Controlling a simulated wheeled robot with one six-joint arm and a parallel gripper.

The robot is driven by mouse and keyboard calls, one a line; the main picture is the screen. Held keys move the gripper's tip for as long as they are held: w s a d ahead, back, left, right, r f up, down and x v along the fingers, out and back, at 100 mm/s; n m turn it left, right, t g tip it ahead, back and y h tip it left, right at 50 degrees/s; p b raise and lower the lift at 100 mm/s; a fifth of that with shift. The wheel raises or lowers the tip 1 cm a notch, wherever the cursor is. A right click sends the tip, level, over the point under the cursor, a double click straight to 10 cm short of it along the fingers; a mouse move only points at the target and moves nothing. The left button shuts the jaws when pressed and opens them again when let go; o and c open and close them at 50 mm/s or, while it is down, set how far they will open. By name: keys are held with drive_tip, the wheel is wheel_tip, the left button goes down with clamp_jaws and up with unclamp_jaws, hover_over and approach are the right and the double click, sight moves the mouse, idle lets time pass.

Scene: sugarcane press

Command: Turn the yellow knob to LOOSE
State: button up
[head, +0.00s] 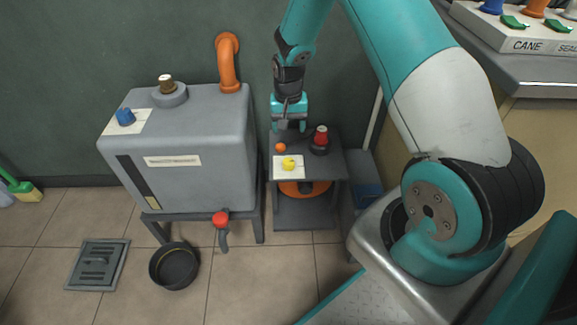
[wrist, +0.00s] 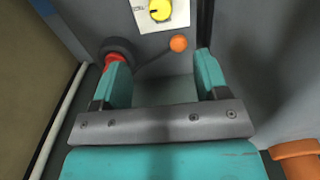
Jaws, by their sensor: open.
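The yellow knob (head: 289,163) sits on a white label plate (head: 280,172) on top of the small grey stand. In the wrist view the yellow knob (wrist: 160,10) is at the top edge, partly cut off, with a dark pointer mark and print on the plate too small to read. My gripper (head: 290,126) is above the back of the stand, behind the knob and apart from it. In the wrist view my gripper (wrist: 160,78) has its teal fingers spread with nothing between them.
An orange ball-ended lever (wrist: 179,43) and a red-and-black button (head: 320,139) stand close to the knob. A grey tank (head: 200,150) with an orange pipe (head: 228,62) is at left. A black pan (head: 174,266) lies on the floor.

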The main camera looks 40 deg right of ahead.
sight(288, 161)
wheel_tip(288, 161, down, 15)
drive_tip(key=b, duration=0.4)
drive_tip(key=c, duration=0.9)
